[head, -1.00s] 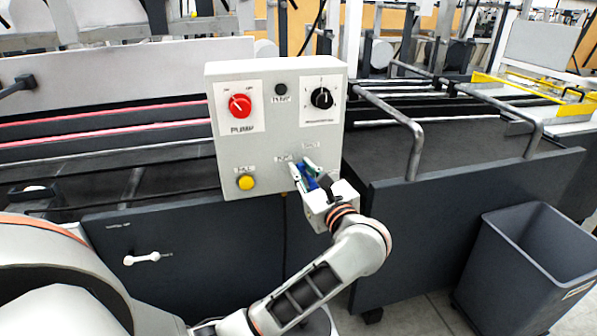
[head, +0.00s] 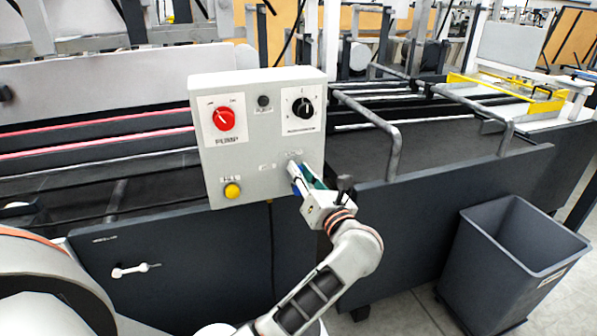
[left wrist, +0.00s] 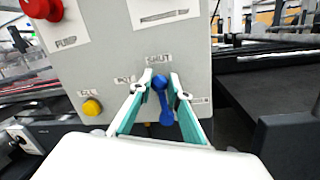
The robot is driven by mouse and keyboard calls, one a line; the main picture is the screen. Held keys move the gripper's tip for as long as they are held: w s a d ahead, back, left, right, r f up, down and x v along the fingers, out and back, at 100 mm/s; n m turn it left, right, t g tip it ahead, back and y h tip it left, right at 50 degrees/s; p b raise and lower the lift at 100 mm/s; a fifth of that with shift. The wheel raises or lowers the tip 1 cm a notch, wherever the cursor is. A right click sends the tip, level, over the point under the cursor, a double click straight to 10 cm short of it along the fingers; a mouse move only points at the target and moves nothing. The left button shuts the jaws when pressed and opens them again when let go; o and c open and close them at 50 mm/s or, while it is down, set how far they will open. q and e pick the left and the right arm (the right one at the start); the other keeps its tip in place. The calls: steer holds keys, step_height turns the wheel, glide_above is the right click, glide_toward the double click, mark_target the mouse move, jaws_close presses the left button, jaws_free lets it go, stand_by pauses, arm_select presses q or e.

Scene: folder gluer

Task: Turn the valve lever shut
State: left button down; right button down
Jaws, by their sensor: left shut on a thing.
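The blue valve lever (left wrist: 162,97) is on the front of a light grey control box (head: 235,165). In the left wrist view it hangs roughly upright below a label reading SHUT, with its lower end slightly right. Another label, too blurred to read surely, sits to its left. My left gripper (left wrist: 161,85) has its green-lined fingers on either side of the lever and is shut on it. In the head view the left gripper (head: 297,172) reaches the box's lower right, and the fingers hide most of the lever. My right gripper is not in view.
The box also carries a red pump knob (head: 223,118), a black knob (head: 303,108) and a yellow button (head: 232,191). A small white handle (head: 135,270) is on the dark machine panel at lower left. A grey bin (head: 505,265) stands at right.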

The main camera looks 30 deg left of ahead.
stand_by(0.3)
arm_select(q)
steer(key=c, duration=1.9)
jaws_free()
step_height(320, 180, up, 10)
